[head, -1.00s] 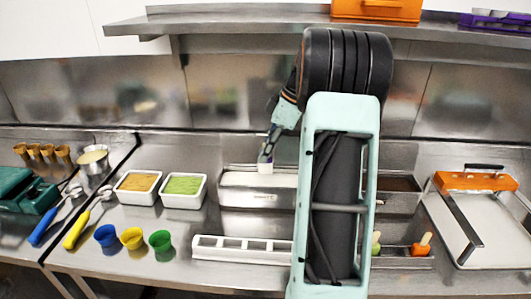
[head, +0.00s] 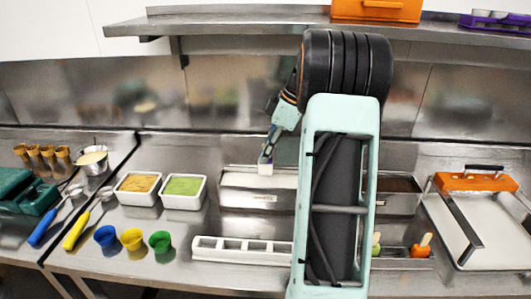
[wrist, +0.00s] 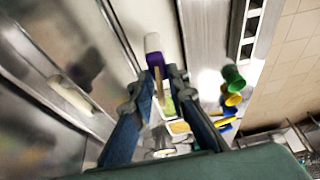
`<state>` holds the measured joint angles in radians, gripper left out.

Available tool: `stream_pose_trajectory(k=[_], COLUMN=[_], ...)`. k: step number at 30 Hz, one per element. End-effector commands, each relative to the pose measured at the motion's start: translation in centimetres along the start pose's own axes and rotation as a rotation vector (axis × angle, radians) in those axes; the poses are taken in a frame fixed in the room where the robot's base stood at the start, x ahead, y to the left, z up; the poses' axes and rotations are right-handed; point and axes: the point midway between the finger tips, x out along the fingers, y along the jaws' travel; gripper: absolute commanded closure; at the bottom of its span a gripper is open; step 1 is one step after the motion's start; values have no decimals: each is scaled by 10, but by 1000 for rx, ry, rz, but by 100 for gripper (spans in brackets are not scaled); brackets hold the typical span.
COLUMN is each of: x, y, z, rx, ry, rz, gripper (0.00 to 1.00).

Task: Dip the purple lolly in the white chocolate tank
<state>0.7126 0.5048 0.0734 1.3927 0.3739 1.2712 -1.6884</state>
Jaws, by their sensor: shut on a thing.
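My gripper (wrist: 160,74) is shut on the stick of the purple lolly (wrist: 155,60). The lolly's far end is white and a purple band shows nearer the stick. In the head view the lolly (head: 266,168) hangs white end down below my gripper (head: 268,150), over the white chocolate tank (head: 240,198). This steel tank holds a white surface and is partly hidden by my arm. In the wrist view the white surface lies behind the lolly. I cannot tell whether the lolly's tip touches it.
A dark-filled tank (head: 398,205) is right of my arm. A white slotted holder (head: 240,258) lies in front. Two topping tubs (head: 184,204) and several coloured cups (head: 132,238) stand left. Orange and green lollies (head: 422,246) sit at right. A steel shelf (head: 250,20) runs above.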

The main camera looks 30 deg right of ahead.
Motion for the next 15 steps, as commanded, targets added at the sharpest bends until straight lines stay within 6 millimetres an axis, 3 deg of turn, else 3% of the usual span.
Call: stream_pose_trajectory(k=[15], x=[-6], y=[0], z=[-2], rx=[0], ry=[0], rz=[1], gripper=[100])
